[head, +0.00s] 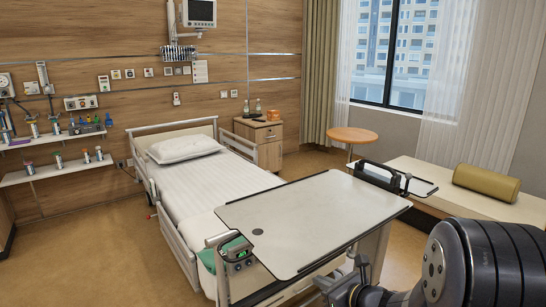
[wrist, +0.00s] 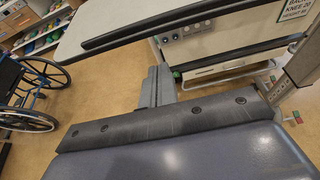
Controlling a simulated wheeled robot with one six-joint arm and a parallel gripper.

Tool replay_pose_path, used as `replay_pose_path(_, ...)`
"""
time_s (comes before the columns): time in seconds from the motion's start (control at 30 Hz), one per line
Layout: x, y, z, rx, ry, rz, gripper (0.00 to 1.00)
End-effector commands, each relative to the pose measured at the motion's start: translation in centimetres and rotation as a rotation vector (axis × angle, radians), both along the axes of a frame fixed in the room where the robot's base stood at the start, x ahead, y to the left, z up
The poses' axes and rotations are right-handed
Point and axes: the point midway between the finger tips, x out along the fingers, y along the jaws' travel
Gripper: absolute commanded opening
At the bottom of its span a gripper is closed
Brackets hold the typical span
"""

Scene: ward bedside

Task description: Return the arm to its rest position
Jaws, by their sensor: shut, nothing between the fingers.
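My arm shows in the head view as a large dark ribbed joint (head: 487,262) at the lower right, in front of the bed end and the right side of the overbed table. My gripper is not clearly made out in the head view. In the wrist view my gripper (wrist: 157,76) shows as two grey fingers lying together, shut and empty. Tan floor shows around the fingertips, near a pale panel with a control strip. Nothing is seen touching the fingers.
The overbed table (head: 310,215) spans the bed (head: 205,178). A bench with a yellow bolster (head: 486,184) and a round side table (head: 352,135) stand at the right. The wrist view shows a wheelchair (wrist: 30,95) at the left, with open floor beside it.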

Motion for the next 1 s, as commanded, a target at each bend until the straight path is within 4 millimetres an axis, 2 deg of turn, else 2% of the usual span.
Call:
replay_pose_path(0.03,-0.6,-0.9,-0.7,-0.001,-0.003,-0.006,0.00)
replay_pose_path(0.1,-1.8,-1.7,0.5,-0.001,-0.003,-0.007,0.00)
replay_pose_path(0.57,-7.4,-5.6,2.8,-0.001,-0.001,-0.006,0.00)
replay_pose_path(1.0,-1.8,-1.3,0.2,0.001,0.002,0.005,0.00)
